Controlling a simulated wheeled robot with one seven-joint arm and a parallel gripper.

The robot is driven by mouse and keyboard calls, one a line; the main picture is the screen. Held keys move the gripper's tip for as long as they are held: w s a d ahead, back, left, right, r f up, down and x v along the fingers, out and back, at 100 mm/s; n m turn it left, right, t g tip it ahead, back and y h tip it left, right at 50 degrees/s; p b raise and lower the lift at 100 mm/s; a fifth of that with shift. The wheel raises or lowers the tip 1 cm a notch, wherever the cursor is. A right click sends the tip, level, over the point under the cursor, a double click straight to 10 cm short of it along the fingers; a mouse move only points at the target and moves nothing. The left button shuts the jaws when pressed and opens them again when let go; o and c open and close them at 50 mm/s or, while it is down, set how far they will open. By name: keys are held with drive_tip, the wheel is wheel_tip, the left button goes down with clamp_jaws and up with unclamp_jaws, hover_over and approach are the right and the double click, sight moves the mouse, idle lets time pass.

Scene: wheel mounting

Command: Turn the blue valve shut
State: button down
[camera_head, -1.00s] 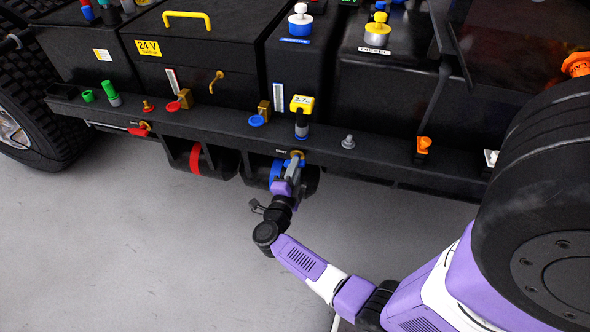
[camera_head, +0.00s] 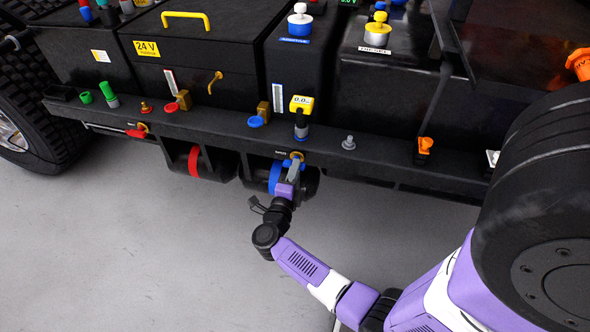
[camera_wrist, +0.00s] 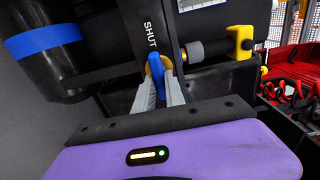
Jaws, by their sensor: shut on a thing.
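The blue valve (camera_wrist: 156,66) has a blue lever on a brass body under the truck's black rail. In the wrist view it lies between the fingers of my gripper (camera_wrist: 158,92), which is shut on the lever. The lever lines up with the word SHUT printed on the rail. In the head view my gripper (camera_head: 293,170) reaches up to the valve from below and hides most of the lever.
A black tank with a blue band (camera_head: 275,177) hangs beside the valve, and one with a red band (camera_head: 194,160) hangs further left. A red valve (camera_head: 138,131) sits on the rail at left. The grey floor (camera_head: 120,250) in front is clear.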

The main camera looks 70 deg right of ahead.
drive_tip(key=shift+f, duration=0.1)
drive_tip(key=c, duration=1.4)
unclamp_jaws()
drive_tip(key=a, duration=0.8)
drive_tip(key=shift+s, duration=0.35)
